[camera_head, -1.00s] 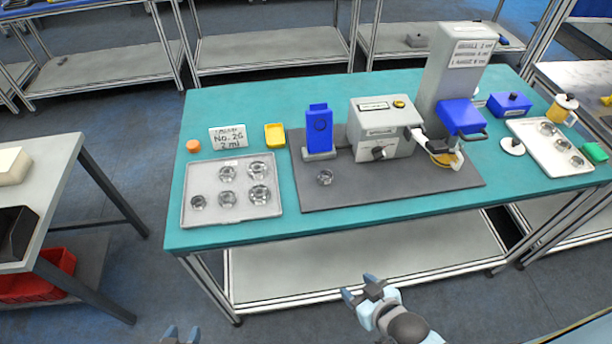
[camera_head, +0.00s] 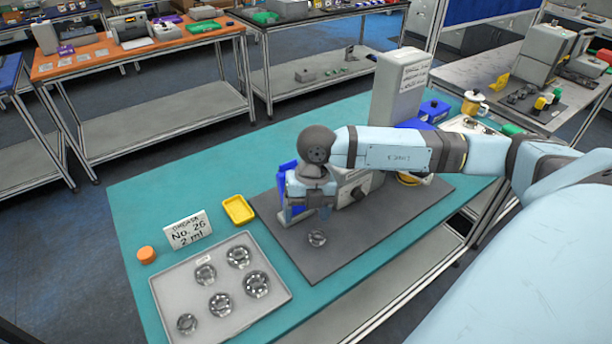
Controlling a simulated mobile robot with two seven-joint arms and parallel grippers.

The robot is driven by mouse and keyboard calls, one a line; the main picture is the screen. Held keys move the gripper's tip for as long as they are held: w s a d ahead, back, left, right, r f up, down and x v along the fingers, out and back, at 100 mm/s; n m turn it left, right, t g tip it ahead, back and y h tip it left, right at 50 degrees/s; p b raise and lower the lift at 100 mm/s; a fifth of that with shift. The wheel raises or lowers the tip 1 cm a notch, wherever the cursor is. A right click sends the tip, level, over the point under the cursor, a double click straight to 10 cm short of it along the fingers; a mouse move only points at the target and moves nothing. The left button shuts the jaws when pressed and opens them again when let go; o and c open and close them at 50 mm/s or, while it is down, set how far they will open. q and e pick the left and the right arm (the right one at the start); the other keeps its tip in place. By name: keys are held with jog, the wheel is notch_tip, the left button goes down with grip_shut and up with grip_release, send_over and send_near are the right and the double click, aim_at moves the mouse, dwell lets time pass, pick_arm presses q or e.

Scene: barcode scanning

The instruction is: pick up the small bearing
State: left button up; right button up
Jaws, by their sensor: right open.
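A small ring-shaped bearing (camera_head: 317,238) lies flat on the dark grey mat (camera_head: 300,262). Several more bearings lie in the grey tray (camera_head: 268,316) at the front left; the smallest of them (camera_head: 187,323) is near the tray's lower left corner. My right gripper (camera_head: 305,213) points down over the mat. It is open and empty, just behind the bearing on the mat in the picture and apart from it. Its wrist hides part of the blue device (camera_head: 284,185) behind it. My left gripper is not in view.
A yellow dish (camera_head: 238,210), a "No. 26 2 ml" sign (camera_head: 187,230) and an orange cap (camera_head: 147,255) stand behind the tray on the teal table (camera_head: 165,186). A tall grey machine (camera_head: 399,88) stands behind my right arm. The table's back left is clear.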

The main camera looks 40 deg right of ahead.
jog(key=w+d+r+m+h, duration=0.1)
jog(key=d+h, duration=0.1)
jog(key=d, duration=0.3)
jog(key=p, duration=0.1)
send_over(318, 236)
jog(key=shift+t, duration=0.3)
jog(key=f, duration=0.6)
jog(key=shift+w+f, duration=0.25)
jog(key=shift+f, duration=0.75)
jog(key=f, duration=0.1)
jog(key=f+p, duration=0.2)
jog(key=f, duration=0.1)
jog(key=shift+s+f, duration=0.1)
jog(key=shift+s, duration=0.15)
jog(key=shift+f, duration=0.5)
jog(key=c, duration=1)
